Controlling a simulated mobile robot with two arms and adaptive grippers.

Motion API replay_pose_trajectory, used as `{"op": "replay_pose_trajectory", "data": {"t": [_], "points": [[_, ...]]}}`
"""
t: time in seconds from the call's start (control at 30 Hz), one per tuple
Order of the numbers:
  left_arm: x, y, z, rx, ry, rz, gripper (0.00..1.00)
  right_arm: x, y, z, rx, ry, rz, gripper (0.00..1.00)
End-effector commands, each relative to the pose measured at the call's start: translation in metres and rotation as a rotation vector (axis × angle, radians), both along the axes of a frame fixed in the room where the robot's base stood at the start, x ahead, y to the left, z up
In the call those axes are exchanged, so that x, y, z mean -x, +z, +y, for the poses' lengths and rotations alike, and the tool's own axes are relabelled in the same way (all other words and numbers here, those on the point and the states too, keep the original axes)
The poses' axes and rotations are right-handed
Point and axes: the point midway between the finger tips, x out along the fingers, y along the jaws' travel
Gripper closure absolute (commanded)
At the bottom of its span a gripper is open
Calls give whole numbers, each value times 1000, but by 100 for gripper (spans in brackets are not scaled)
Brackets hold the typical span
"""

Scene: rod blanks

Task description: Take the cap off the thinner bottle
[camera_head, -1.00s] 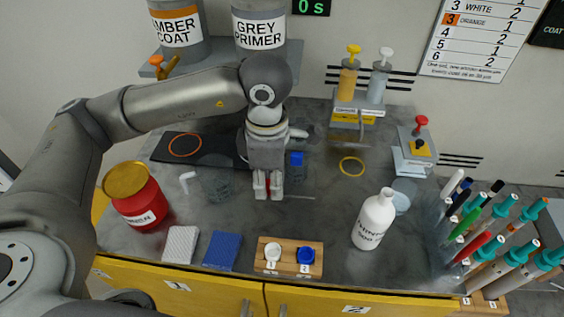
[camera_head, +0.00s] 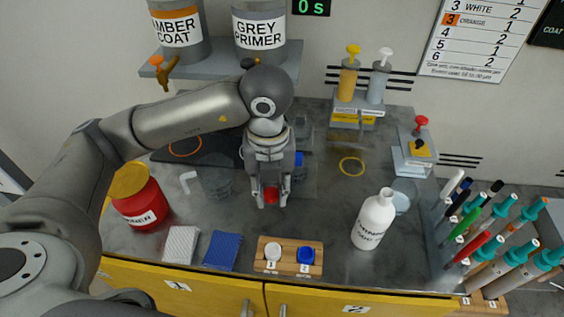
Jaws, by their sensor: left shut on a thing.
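The thinner bottle (camera_head: 369,228) is white with a label that is only partly legible. It stands upright at the right front of the bench, and its narrow white neck shows no coloured cap. My left gripper (camera_head: 271,199) is at the middle of the bench, to the left of the bottle and apart from it. It points down and is shut on a small red cap (camera_head: 271,195), which shows between its fingertips. My right gripper is not in view.
A red can with a gold lid (camera_head: 140,198) stands at the left. A wooden block (camera_head: 284,267) with a white and a blue cup sits in front. White and blue pads (camera_head: 222,251) lie beside it. A marker rack (camera_head: 490,240) is at the right.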

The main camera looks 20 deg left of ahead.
Motion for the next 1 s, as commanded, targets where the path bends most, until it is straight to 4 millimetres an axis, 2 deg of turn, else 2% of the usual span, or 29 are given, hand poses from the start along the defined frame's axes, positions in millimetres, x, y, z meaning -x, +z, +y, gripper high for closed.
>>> {"op": "replay_pose_trajectory", "data": {"t": [0.1, 0.3, 0.57, 0.77, 0.97, 1.0], "points": [[1, -1, -1, 2, 198, 0, 100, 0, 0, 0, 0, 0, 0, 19], [2, -3, -1, 3, 474, 1, 100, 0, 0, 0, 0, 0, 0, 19], [1, -5, 1, 2, 633, 2, 100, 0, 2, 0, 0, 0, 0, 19], [-26, -20, 28, -1, 649, 4, 100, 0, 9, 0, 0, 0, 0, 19], [-62, -42, 63, -1, 646, 3, 100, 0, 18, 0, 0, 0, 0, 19], [-67, -51, 67, 0, 644, 5, 100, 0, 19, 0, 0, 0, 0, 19]]}}
